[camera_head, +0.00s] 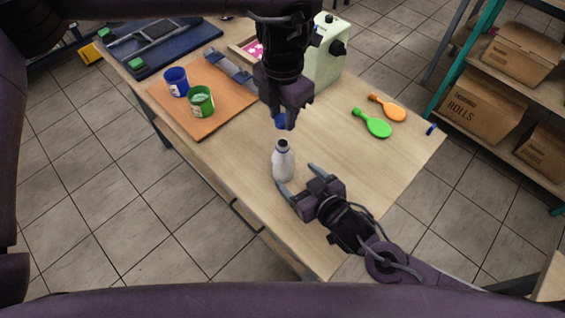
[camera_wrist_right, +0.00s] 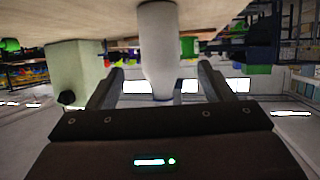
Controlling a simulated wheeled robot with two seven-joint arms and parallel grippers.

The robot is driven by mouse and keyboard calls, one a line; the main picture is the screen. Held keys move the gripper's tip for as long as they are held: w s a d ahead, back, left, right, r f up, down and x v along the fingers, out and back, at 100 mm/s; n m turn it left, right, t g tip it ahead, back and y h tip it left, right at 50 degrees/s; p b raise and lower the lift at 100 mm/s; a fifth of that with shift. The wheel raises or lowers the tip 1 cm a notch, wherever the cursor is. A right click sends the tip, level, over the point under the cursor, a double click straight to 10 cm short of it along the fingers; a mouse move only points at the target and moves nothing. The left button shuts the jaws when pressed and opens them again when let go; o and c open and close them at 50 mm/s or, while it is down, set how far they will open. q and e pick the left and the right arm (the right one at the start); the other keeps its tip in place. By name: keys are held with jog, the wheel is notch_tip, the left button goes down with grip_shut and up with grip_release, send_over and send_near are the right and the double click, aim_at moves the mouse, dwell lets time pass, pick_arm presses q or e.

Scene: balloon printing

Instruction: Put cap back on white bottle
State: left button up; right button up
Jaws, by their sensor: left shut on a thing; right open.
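The white bottle (camera_head: 283,165) stands upright on the table, with a dark mouth at its top. It also shows upside down in the right wrist view (camera_wrist_right: 158,45). My left gripper (camera_head: 281,120) points down just above the bottle. It is shut on a small blue cap (camera_head: 280,121), mostly hidden by the fingers; the cap is apart from the bottle's mouth. My right gripper (camera_head: 296,176) is low at the bottle's near right side. Its open fingers (camera_wrist_right: 160,82) lie either side of the bottle, with gaps showing.
An orange board (camera_head: 206,126) at left holds a blue cup (camera_head: 176,82) and a green cup (camera_head: 201,101). A pale green machine (camera_head: 325,60) stands behind. A green paddle (camera_head: 374,124) and an orange paddle (camera_head: 389,108) lie at right. The table (camera_head: 375,175) right of the bottle is clear.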

jog(key=x, duration=1)
jog(key=shift+c, duration=0.4)
jog(key=c, duration=1.4)
pick_arm(q)
send_over(283, 143)
jog(key=shift+f, duration=2.55)
pick_arm(e)
jog(key=shift+o, duration=0.2)
pick_arm(q)
jog(key=shift+f, duration=0.85)
jog(key=shift+f, duration=0.55)
